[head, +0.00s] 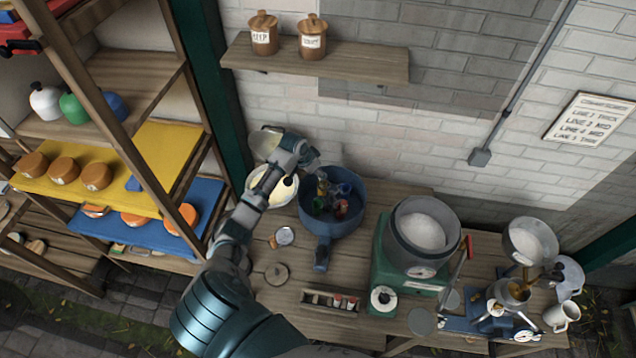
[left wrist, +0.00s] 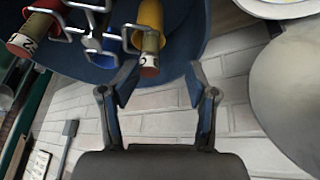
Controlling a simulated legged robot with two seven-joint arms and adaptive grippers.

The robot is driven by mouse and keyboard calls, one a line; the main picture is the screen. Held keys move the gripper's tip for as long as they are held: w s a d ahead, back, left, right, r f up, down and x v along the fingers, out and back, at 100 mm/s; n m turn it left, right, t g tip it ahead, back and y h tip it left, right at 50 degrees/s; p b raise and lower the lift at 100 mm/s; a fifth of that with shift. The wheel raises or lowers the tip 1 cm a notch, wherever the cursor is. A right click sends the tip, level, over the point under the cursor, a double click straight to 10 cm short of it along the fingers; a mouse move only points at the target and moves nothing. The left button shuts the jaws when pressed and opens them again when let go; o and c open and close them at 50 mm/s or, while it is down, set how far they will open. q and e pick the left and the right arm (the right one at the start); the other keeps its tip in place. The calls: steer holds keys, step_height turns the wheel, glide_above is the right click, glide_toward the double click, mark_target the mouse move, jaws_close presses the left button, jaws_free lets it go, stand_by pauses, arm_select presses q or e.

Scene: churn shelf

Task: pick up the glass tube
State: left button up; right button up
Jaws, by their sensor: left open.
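A round blue pan (head: 335,222) with a handle stands on the wooden bench and holds several coloured tubes (head: 341,208) in a wire rack. In the left wrist view the pan (left wrist: 185,45) fills the top, with a red tube (left wrist: 36,32), a yellow tube (left wrist: 149,30) and a blue one (left wrist: 93,42) among metal loops. The red and yellow tubes have pale marked ends. I cannot tell which one is the glass tube. My left gripper (head: 312,160) is open and empty at the pan's back-left rim; its fingers (left wrist: 160,88) lie just below the yellow tube's end. My right gripper is not in view.
A cream-filled bowl (head: 282,188) stands left of the pan, under my arm. A green scale with a grey bowl (head: 412,245) stands to the right. A small tube box (head: 331,302) lies in front. A wall shelf (head: 320,62) with two jars is above.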

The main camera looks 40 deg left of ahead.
arm_select(q)
steer(key=d+f, duration=0.1)
steer(key=w+d+f, duration=0.1)
steer(key=shift+d+f, duration=0.2)
steer(key=shift+f, duration=0.1)
steer(key=shift+a, duration=0.2)
steer(key=c, duration=0.3)
steer(key=shift+s+a, duration=0.15)
steer(key=shift+a, duration=0.1)
steer(key=c, duration=0.4)
steer(key=shift+s+a, duration=0.15)
steer(key=shift+a, duration=0.15)
jaws_close()
steer(key=shift+d, duration=0.2)
steer(key=shift+r, duration=0.35)
steer(key=r, duration=0.4)
steer(key=r+b, duration=0.1)
steer(key=r, duration=0.2)
steer(key=shift+w+a+r, duration=0.2)
steer(key=shift+r, duration=0.8)
steer(key=shift+d+r, duration=0.15)
steer(key=shift+d, duration=0.15)
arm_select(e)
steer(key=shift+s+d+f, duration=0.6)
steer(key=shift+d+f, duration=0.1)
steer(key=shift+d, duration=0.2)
